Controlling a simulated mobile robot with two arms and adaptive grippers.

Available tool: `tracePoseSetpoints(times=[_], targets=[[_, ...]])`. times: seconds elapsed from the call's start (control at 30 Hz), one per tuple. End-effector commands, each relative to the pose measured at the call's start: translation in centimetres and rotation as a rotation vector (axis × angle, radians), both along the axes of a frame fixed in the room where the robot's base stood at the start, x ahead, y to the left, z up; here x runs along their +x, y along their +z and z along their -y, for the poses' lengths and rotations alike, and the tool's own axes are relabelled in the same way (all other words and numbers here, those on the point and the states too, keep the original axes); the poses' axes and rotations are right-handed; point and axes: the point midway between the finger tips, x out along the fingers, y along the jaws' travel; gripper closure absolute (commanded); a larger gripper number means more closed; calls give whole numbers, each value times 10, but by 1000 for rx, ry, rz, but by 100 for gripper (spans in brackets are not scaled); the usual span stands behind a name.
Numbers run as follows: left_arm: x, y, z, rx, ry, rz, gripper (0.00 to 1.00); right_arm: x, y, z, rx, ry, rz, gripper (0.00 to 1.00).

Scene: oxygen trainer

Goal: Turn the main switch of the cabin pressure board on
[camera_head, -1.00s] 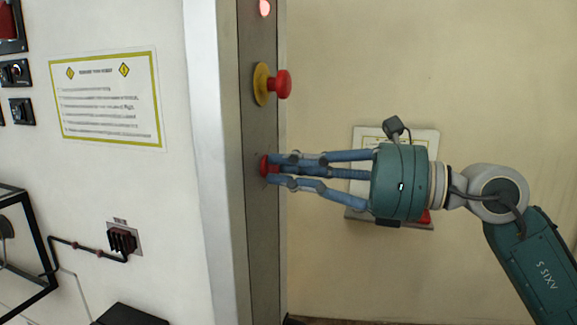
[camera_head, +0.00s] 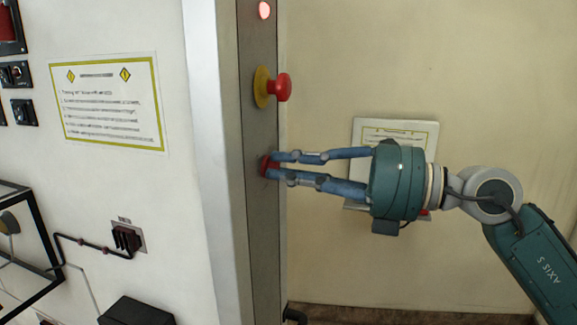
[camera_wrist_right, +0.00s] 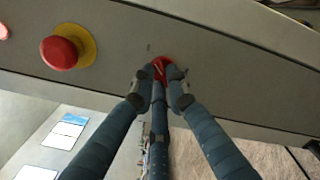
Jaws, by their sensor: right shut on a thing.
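The red main switch (camera_head: 265,166) sits on the narrow grey side face of the cabinet, below the mushroom button. My right gripper (camera_head: 273,166) comes in from the right, its blue fingers closed around the switch. In the right wrist view the fingertips meet on the red switch (camera_wrist_right: 161,64) and hide part of it, so its exact setting is hard to tell. A round lamp (camera_head: 264,10) near the top of the same face glows pinkish red. My left gripper is not in view.
A red mushroom button on a yellow collar (camera_head: 281,87) sticks out just above my right fingers. The white front panel (camera_head: 170,210) lies to the left, with a notice sheet (camera_head: 107,103). A framed sheet (camera_head: 401,131) is on the beige wall behind my gripper.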

Motion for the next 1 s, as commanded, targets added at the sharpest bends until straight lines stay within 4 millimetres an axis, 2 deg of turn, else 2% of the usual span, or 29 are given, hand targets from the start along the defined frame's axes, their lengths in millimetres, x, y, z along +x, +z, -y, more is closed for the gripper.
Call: tracePoseSetpoints(times=[0.37, 0.4, 0.47, 0.8, 0.87, 1.0], targets=[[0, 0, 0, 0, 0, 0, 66, 0, -1, 0, 0, 0, -5, 100], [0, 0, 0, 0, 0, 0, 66, 0, -1, 0, 0, 0, -5, 79], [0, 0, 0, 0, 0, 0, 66, 0, -1, 0, 1, -1, -4, 67], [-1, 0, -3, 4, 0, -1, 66, 0, 0, 2, 1, -1, -4, 67], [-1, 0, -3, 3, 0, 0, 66, -1, -1, 7, 2, -1, -5, 67], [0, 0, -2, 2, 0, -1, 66, -7, -1, 28, 0, -4, -5, 67]])
